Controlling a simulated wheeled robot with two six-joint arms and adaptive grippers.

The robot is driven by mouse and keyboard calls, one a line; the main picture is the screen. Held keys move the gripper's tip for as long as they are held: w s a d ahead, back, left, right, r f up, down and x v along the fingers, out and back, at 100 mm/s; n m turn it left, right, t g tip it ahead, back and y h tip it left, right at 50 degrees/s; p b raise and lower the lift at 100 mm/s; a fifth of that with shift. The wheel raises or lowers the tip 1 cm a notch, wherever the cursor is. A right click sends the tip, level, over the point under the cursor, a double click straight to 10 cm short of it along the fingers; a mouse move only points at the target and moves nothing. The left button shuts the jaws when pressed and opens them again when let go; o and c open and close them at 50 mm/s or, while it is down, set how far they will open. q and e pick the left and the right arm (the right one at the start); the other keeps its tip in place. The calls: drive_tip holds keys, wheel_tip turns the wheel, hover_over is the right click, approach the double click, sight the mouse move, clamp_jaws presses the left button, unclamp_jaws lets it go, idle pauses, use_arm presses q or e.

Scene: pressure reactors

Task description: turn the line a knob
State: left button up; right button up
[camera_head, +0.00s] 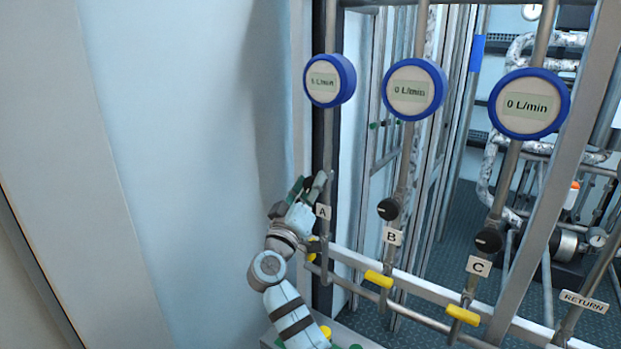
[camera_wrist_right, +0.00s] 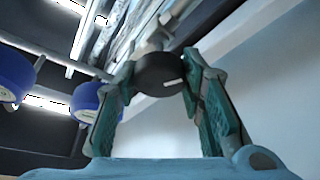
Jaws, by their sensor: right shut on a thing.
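The line A pipe carries the label "A" (camera_head: 323,211) at the left of the rack. My right gripper (camera_head: 314,186) is at this pipe, just above the label. In the right wrist view, the black line A knob (camera_wrist_right: 160,75) with a pale pointer mark sits between the two teal fingers of my right gripper (camera_wrist_right: 160,88), which is shut on it. My left gripper is not in view.
Line B has a black knob (camera_head: 388,208) and a meter (camera_head: 413,89) at 0 L/min. Line C has a black knob (camera_head: 488,240) and a meter (camera_head: 529,104) at 0 L/min. Yellow handles (camera_head: 378,279) sit below. A pale blue wall (camera_head: 185,130) stands to the left.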

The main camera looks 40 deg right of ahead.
drive_tip(key=n+y+p, duration=0.1)
drive_tip(key=n+p, duration=0.1)
drive_tip(key=n+y+p, duration=0.1)
drive_tip(key=n+p, duration=0.2)
drive_tip(key=n+y+p, duration=0.1)
drive_tip(key=n+p, duration=0.1)
drive_tip(key=p, duration=0.1)
drive_tip(key=shift+r+t, duration=0.25)
drive_tip(key=shift+t, duration=0.15)
drive_tip(key=shift+f+n+y+p, duration=0.25)
drive_tip(key=shift+n+y+p, duration=0.25)
drive_tip(key=shift+n+p, duration=0.95)
drive_tip(key=o, duration=1.1)
drive_tip(key=shift+o, duration=0.2)
drive_tip(key=shift+s+a+f, duration=0.1)
drive_tip(key=shift+a, duration=0.1)
drive_tip(key=v, duration=0.7)
